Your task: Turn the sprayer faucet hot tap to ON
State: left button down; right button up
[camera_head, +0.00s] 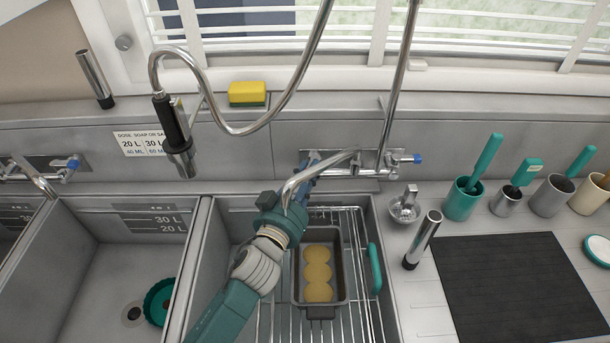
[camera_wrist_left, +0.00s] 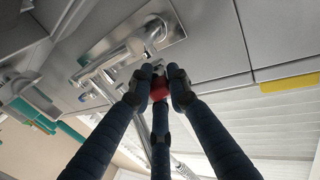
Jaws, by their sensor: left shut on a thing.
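The sprayer faucet's hot tap (camera_wrist_left: 159,87) has a red handle, seen in the left wrist view between my dark blue fingers. My left gripper (camera_wrist_left: 160,76) is shut on that red handle. In the head view the left gripper (camera_head: 316,162) reaches the left end of the faucet's wall plate and hides the hot tap. The sprayer faucet (camera_head: 362,163) is chrome, with a blue-ended cold tap (camera_head: 417,158) on its right end. Its sprayer head (camera_head: 172,122) hangs at the left on a curved hose. Whether the tap is turned cannot be told. My right gripper is not in view.
A basin rack (camera_head: 360,310) holds a dark pan (camera_head: 341,262) with several round yellow pieces, beneath my left arm. Another faucet (camera_head: 40,175) is at the left. A yellow sponge (camera_head: 247,94) sits on the ledge. Cups with brushes stand right, behind a black mat (camera_head: 515,290).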

pick_arm(q)
jog(key=shift+d+r, duration=0.15)
jog(key=shift+r, duration=0.15)
jog(key=c, duration=1.6)
grip_release()
jog(key=shift+f, duration=0.1)
jog(key=shift+s+a+f, duration=0.15)
jog(key=shift+s+a, duration=0.05)
jog(key=shift+s, duration=0.25)
jog(key=v, duration=1.1)
jog(key=shift+s+d+r, duration=0.15)
jog(key=shift+r, duration=0.05)
